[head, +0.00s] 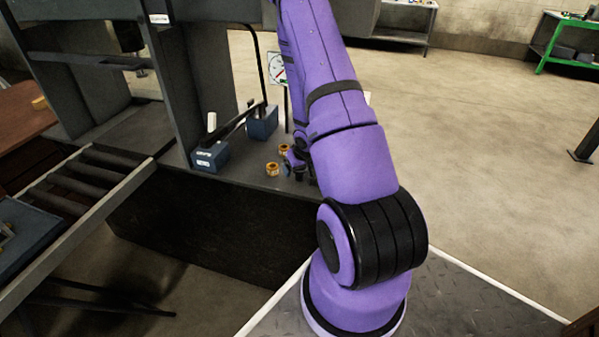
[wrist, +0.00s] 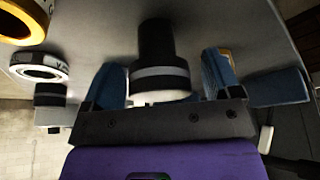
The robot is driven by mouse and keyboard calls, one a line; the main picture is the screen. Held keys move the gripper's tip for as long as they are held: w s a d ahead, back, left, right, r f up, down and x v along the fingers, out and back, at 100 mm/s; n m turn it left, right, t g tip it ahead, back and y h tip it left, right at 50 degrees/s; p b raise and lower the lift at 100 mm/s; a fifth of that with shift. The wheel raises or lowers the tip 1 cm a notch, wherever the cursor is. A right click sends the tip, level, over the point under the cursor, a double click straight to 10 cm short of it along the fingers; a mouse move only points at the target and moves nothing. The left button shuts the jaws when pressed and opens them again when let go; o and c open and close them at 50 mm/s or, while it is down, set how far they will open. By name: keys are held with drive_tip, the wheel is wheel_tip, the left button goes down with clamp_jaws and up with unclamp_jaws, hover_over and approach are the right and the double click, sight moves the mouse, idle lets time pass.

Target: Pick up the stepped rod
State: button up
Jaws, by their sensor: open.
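In the wrist view a dark stepped cylinder, which looks like the stepped rod (wrist: 158,45), stands out from the grey surface, with a wide black part, a grey band and a pale end. My gripper (wrist: 165,85) is open, with one blue-dark finger on each side of it. A gap shows on the left and right, and I cannot tell whether either finger touches it. In the head view my gripper (head: 299,165) is low over the bench beside the rings, mostly hidden by my purple arm. The rod cannot be made out there.
Two yellow rings (head: 272,169) lie left of my gripper on the bench top. Two blue blocks (head: 210,157) stand farther left and behind. In the wrist view a white ring (wrist: 39,67) and a yellow-edged ring (wrist: 22,22) are at the left. A roller conveyor (head: 75,185) is at far left.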

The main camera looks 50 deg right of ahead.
drive_tip(key=shift+w+f, duration=0.1)
drive_tip(key=shift+f, duration=0.15)
drive_tip(key=c, duration=1)
drive_tip(key=shift+r, duration=0.1)
